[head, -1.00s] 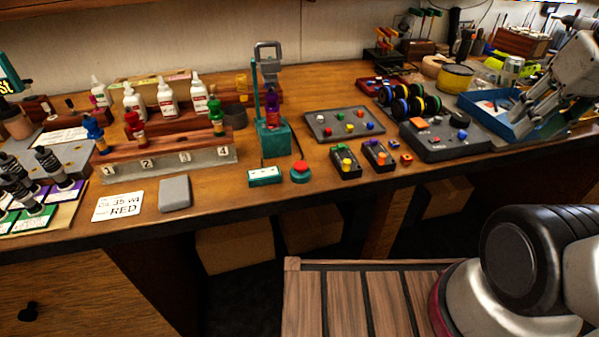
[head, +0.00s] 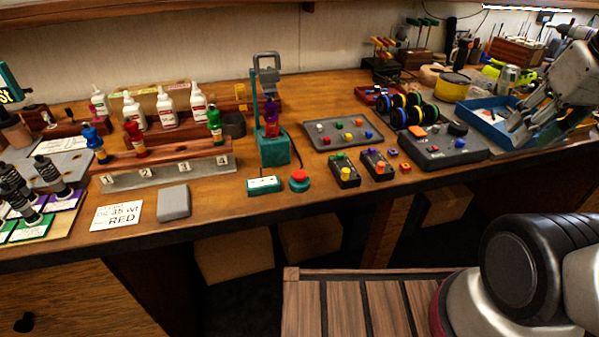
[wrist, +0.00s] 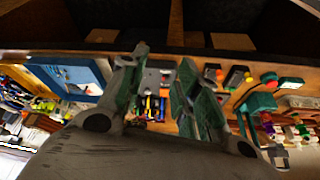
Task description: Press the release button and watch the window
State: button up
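A red button on a round teal base (head: 299,180) sits near the front edge of the bench. It also shows at the right of the wrist view (wrist: 269,77). Left of it is a small teal box with a pale window (head: 264,185); any reading is too small to tell. Behind them stands a teal test stand (head: 273,148) with a purple part upright in it. My gripper (head: 515,128) is at the far right over the blue tray, well away from the button. In the wrist view its two fingers (wrist: 163,60) are apart with nothing between them.
Right of the button are two small dark boxes with coloured knobs (head: 345,171), a grey tray of coloured pieces (head: 343,132) and a dark control box (head: 443,145). The blue tray (head: 487,115) is beneath my gripper.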

grip_shut()
dwell(1.1)
